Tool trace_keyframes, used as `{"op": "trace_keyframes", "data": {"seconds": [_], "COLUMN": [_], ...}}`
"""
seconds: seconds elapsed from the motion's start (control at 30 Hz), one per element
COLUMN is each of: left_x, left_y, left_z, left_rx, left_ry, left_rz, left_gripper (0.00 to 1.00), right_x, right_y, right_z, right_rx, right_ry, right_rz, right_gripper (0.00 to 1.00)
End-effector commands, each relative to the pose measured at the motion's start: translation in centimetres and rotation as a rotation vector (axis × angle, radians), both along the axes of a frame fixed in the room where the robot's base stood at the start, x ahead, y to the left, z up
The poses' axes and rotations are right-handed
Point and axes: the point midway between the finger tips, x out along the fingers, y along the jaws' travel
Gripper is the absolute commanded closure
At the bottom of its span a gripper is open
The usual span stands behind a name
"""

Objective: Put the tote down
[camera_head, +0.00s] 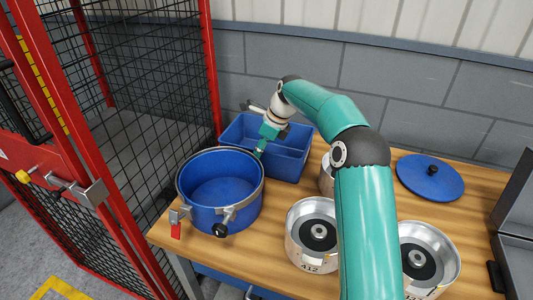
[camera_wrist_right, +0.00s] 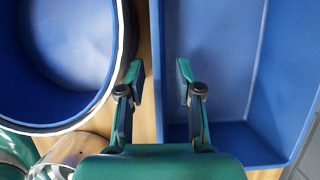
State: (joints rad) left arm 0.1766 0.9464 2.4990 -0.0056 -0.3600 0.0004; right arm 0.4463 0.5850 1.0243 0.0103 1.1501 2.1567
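The blue rectangular tote (camera_head: 284,166) stands upright on the wooden table, against the grey wall at the back. The tote appears empty. My right arm hides part of its back. My left gripper is not in view.
A round blue pot (camera_head: 222,216) with clamps stands close to the tote's left. Silver canisters (camera_head: 312,262) stand in front and right. A blue lid (camera_head: 446,188) lies at the right. A red-framed mesh fence (camera_head: 213,75) borders the table's left.

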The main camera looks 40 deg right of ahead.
Motion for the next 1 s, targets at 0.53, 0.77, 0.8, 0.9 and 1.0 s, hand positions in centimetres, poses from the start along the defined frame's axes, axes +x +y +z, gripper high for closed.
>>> {"op": "trace_keyframes", "data": {"seconds": [0.53,0.77,0.8,0.9,1.0], "left_x": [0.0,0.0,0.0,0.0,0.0], "left_y": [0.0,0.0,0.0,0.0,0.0], "left_z": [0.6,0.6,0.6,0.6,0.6], "left_rx": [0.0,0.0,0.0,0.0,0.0], "left_ry": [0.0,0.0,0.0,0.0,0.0], "left_rz": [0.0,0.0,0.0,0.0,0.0], "left_gripper": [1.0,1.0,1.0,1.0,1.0], "right_x": [1.4,1.6,1.6,1.6,1.6], "right_y": [0.6,0.6,0.6,0.6,0.6], "right_z": [-5.3,-5.7,-5.7,-5.7,-5.7], "right_rx": [0.002,-0.001,0.0,0.0,0.0], "right_ry": [0.003,0.0,0.0,0.0,0.0], "right_rz": [0.0,0.0,0.0,0.0,0.0], "right_gripper": [0.65,0.65,0.65,0.77,0.94]}}
